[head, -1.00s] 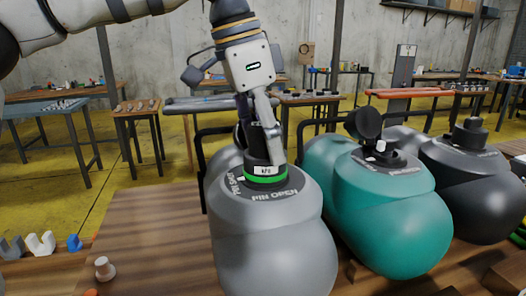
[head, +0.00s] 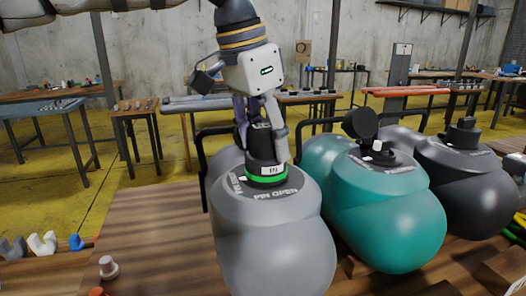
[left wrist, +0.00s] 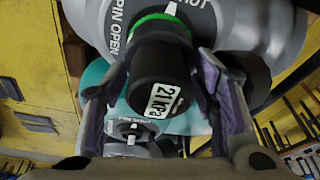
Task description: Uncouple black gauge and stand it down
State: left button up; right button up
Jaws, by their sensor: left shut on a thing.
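The black gauge (head: 262,148) stands upright on the valve of the grey boat (head: 270,235), with a green ring (head: 267,174) at its foot. Around it the boat's dark collar (head: 285,190) reads "PIN OPEN". My left gripper (head: 260,132) comes down from above and is shut on the gauge, one finger on each side. In the left wrist view the gauge (left wrist: 158,65) lies between the purple finger pads and its label reads "21 kPa". Whether the gauge is still locked in the valve cannot be told. My right gripper is not in view.
A teal boat (head: 385,215) with an upright black disc (head: 360,124) and a dark grey boat (head: 465,190) stand close on the right.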

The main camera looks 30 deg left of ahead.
pick_arm(q)
jog(key=n+y, duration=0.1)
jog(key=n, duration=0.3)
jog(key=shift+n, duration=0.4)
jog(key=n+y, duration=0.1)
jog(key=n, duration=0.3)
jog(key=shift+r, duration=0.75)
dwell(0.6)
jog(key=shift+r, duration=2.2)
